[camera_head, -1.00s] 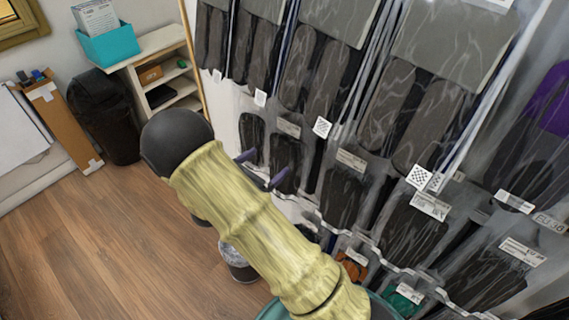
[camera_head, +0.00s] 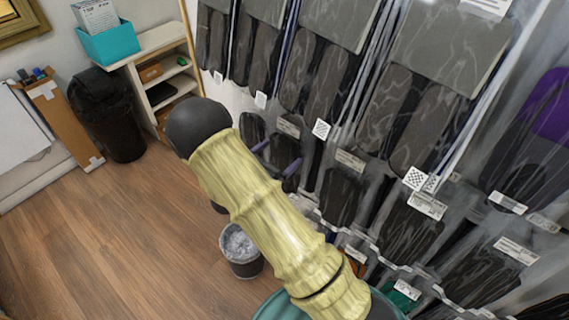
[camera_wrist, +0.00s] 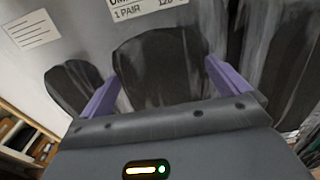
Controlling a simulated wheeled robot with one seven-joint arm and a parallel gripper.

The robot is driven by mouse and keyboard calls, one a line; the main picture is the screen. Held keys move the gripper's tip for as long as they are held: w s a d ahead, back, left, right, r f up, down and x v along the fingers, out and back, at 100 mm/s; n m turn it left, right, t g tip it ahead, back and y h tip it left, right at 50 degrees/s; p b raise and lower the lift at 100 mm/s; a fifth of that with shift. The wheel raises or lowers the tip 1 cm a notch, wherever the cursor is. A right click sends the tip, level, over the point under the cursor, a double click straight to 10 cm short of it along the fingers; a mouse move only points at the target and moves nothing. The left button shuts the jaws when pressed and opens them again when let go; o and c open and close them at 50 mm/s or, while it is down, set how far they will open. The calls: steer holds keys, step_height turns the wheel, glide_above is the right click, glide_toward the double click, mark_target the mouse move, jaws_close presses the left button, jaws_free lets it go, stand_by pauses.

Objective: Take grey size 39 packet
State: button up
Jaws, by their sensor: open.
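Clear packets with dark grey and black insoles hang in rows on the wall. One grey packet (camera_head: 415,105) hangs at the upper right in the head view. I cannot tell which packet is grey size 39, as the size labels are too small or blurred. My gripper (camera_head: 277,157) is open, its purple fingers in front of the lower row at the left end. In the wrist view, a dark insole packet (camera_wrist: 160,65) with a "1 PAIR" label sits between and beyond the fingers (camera_wrist: 162,70). Contact with it cannot be told. My arm hides part of the lower row.
A wastebasket (camera_head: 241,252) stands on the floor below my arm. A black bin (camera_head: 112,120), a cardboard box (camera_head: 68,125) and a shelf (camera_head: 160,48) with a teal holder (camera_head: 108,42) stand at left. The wooden floor (camera_head: 110,230) there is clear.

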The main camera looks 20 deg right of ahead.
steer(key=shift+c, duration=0.4)
steer(key=c, duration=1.3)
steer(key=shift+o, duration=0.2)
steer(key=shift+r, duration=0.1)
steer(key=shift+r, duration=0.5)
steer(key=f+b+v, duration=0.1)
steer(key=b+v, duration=0.2)
steer(key=v, duration=1.5)
steer(key=shift+b, duration=0.3)
steer(key=shift+r, duration=0.1)
